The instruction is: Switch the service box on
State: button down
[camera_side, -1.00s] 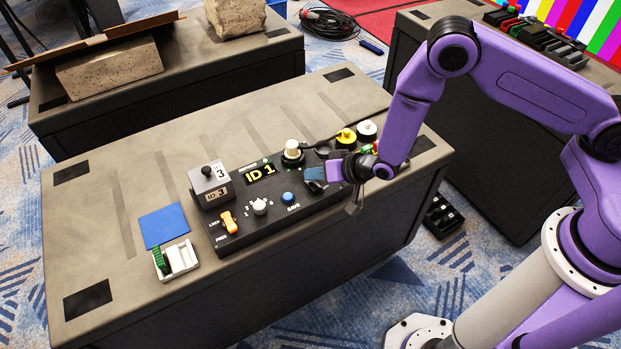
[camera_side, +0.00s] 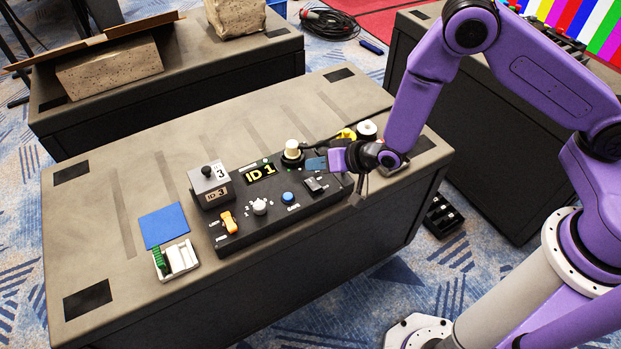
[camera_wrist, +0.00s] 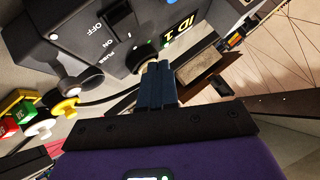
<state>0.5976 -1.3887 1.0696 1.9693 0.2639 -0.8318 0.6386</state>
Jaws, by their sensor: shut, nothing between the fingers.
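The service box (camera_side: 275,217) is a long black panel on the table with a lit yellow "ID 1" display. Its black switch (camera_side: 316,185) is at the right end, now uncovered; I cannot tell which way it is set. The box (camera_wrist: 75,45) also fills the upper left of the wrist view, with OFF and ON labels and a small green light. My gripper (camera_side: 314,165) is shut and empty, its blue fingertips above the box behind the switch, near the cream knob (camera_side: 291,149). In the wrist view the fingers partly hide that knob.
The box also carries an orange lever (camera_side: 229,222), a white dial (camera_side: 260,206) and a blue button (camera_side: 287,198). A grey ID 3 block (camera_side: 210,185) stands at its left. A blue pad (camera_side: 164,226) and white tray (camera_side: 176,260) lie farther left. A white-topped plug (camera_side: 366,131) stands behind my gripper.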

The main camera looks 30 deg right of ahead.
jog(key=shift+s+r, duration=0.2)
jog(key=shift+r, duration=1)
jog(key=shift+s+a+r, duration=0.15)
jog(key=shift+s+r, duration=0.05)
jog(key=s+d+r+n+g, duration=0.2)
jog(key=s+r+n+g, duration=0.45)
jog(key=s+r, duration=0.65)
jog(key=s+d+r+n+g+h, duration=0.1)
jog(key=s+d+r+n+h, duration=0.1)
jog(key=s+d, duration=0.6)
jog(key=s+d+r+n+g+h, duration=0.1)
jog(key=s+d+r+n+h, duration=0.2)
jog(key=s+d, duration=0.5)
jog(key=shift+s+d+r+n, duration=0.3)
jog(key=shift+s+r+n, duration=0.25)
jog(key=shift+n, duration=0.7)
